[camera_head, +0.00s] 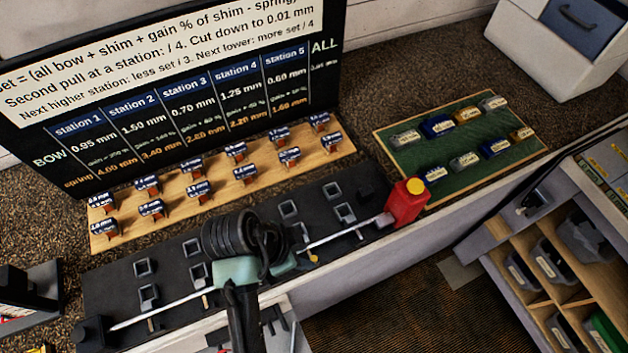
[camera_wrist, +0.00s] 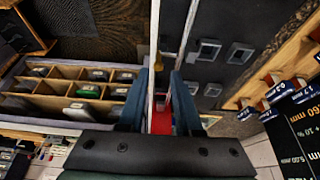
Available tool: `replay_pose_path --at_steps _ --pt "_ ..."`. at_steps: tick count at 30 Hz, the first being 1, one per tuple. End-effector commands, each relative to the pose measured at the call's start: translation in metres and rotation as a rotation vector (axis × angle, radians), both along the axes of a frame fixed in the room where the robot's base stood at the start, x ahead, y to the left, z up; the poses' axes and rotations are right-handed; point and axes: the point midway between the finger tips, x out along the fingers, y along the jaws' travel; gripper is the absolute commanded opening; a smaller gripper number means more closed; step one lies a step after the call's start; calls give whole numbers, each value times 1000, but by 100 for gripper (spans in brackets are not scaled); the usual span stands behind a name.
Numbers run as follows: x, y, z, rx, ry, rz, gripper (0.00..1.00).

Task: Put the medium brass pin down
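My gripper (camera_head: 290,264) hangs over the dark fixture board (camera_head: 120,292), with pale teal fingers in the head view. A tiny brass-yellow piece (camera_head: 313,257), perhaps the medium brass pin, shows just right of the fingers, by the silver shaft (camera_head: 160,314). In the wrist view a small yellowish piece (camera_wrist: 158,63) lies near the fingertips (camera_wrist: 162,72). A gap shows between the fingers, with red behind it. I cannot tell whether the fingers grip the small piece. Its size class cannot be read.
A red block (camera_head: 405,203) with a yellow top stands at the board's right end. A green mat (camera_head: 450,140) holds several labelled blocks. A wooden strip (camera_head: 215,188) holds several labelled shims below the station sign (camera_head: 175,105). Wooden bins (camera_head: 535,285) stand at the lower right.

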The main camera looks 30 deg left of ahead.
Motion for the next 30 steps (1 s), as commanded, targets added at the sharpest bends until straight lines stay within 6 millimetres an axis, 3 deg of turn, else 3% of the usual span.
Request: replay_pose_path --at_steps 5,15,24,25,30 --pt "3 -3 -8 0 1 2 34" --pt "15 -16 -46 1 1 2 34" --pt "17 -17 -52 3 -1 2 34" --pt "17 -17 -51 2 -1 2 32" --pt "17 -17 -51 2 -1 2 1"
